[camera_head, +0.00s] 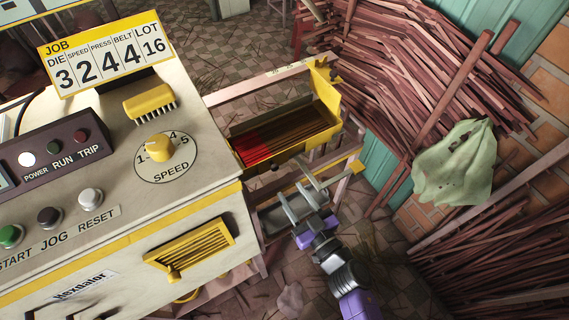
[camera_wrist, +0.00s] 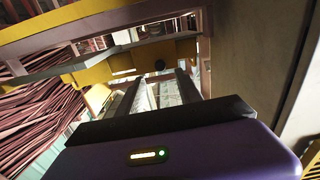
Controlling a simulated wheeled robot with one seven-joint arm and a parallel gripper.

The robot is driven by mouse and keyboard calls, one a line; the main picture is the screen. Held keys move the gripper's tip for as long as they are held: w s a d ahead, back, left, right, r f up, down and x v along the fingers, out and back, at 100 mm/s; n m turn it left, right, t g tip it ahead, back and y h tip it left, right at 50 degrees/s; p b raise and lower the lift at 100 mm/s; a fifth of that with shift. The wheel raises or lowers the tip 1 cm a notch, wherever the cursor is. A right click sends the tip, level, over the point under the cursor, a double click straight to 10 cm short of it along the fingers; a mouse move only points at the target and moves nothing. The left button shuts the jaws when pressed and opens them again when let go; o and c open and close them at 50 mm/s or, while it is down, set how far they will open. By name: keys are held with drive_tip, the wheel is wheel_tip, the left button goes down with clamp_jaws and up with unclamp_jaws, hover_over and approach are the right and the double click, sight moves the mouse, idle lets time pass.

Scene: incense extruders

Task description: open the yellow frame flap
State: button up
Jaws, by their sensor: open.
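The yellow frame (camera_head: 328,92) holds a tray of red and brown incense sticks beside the machine. Its yellow near side (camera_head: 262,160), which looks like the flap, has a dark round knob (camera_head: 275,167); I cannot tell for sure which panel is the hinged flap. My gripper (camera_head: 294,202) is open and empty, below and near that side, apart from the knob as far as I can see. The flap looks shut.
The cream machine (camera_head: 215,205) with dial and buttons stands close on the left. A pink-brown rack (camera_head: 262,80) surrounds the tray. Stick piles (camera_head: 400,70) and a pale green sack (camera_head: 455,165) lie to the right. Some tiled floor (camera_head: 385,255) is clear.

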sight(276, 170)
drive_tip(key=shift+b+x, duration=0.75)
drive_tip(key=shift+x, duration=3.15)
drive_tip(key=shift+s, duration=0.1)
clamp_jaws()
